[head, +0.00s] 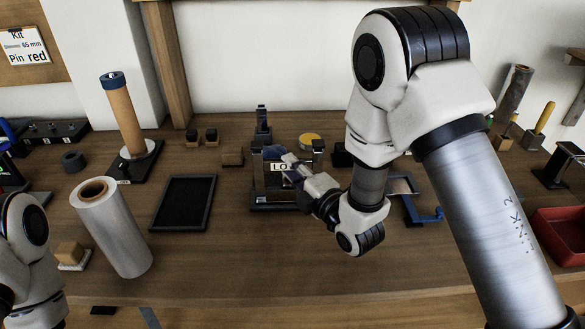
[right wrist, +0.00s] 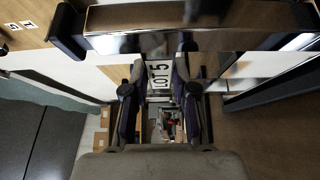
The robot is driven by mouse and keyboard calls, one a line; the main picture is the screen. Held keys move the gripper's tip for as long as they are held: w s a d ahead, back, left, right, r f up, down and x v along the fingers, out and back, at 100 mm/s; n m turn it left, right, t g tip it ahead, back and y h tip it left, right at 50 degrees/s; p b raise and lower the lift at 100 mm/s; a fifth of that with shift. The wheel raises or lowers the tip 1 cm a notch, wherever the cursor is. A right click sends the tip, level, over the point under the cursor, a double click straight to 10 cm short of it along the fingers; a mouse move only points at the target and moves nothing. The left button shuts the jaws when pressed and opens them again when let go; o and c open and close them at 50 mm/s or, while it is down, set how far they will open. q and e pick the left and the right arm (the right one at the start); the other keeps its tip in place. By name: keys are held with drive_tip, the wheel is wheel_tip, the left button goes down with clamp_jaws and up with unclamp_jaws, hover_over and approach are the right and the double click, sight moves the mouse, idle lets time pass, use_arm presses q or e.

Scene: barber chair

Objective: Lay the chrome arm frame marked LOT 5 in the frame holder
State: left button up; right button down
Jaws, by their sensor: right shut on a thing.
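The chrome arm frame (right wrist: 115,43) crosses the top of the right wrist view as a shiny bar. Its white LOT 5 tag (right wrist: 160,75) shows between the fingers. My right gripper (head: 286,158) is shut on the frame at the tag; the wrist view shows its fingers (right wrist: 160,90) on both sides. In the head view the tag (head: 279,167) is partly hidden by the gripper. The frame is at the dark frame holder (head: 270,207), between its posts; I cannot tell whether it rests fully in it. My left arm shows at the left edge, its gripper out of view.
A black tray (head: 184,204) and a clear-wrapped roll (head: 113,229) stand left of the holder. A tan roll on a stand (head: 124,118) is behind them. A blue-handled device (head: 418,211) is to the right, and a red bin (head: 562,240) at far right. The front middle of the bench is clear.

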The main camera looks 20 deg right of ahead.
drive_tip(key=c, duration=0.8)
unclamp_jaws()
drive_tip(key=shift+c, duration=0.2)
drive_tip(key=shift+s, duration=0.15)
drive_tip(key=v, duration=0.7)
drive_tip(key=shift+s, duration=0.2)
